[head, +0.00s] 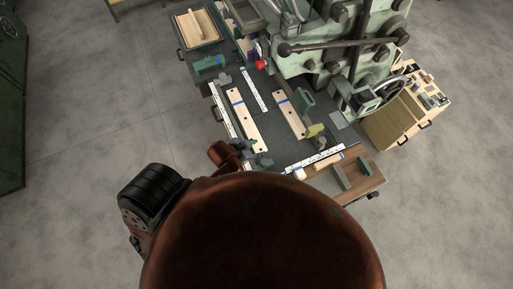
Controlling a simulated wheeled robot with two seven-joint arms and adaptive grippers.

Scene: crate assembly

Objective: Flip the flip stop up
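A green drill press (325,45) stands over a dark worktable (270,130). White measuring strips with blue marks lie at the left (222,110), near the column (253,90) and at the front (315,158). A small yellowish block-like part (315,131) sits near the front strip; I cannot tell for sure whether it is the flip stop, or whether it is up or down. My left gripper (257,162) shows small and dark at the table's front left edge, partly hidden by my own brown body; its fingers are unclear. My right gripper is not seen.
Two pale boards with holes lie on the table, one left (243,120) and one right (290,114). A wooden tray (197,28) is at back left. A drawer-like wooden box (397,122) is at right. A brown board (357,172) is at front right. Grey floor surrounds the table.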

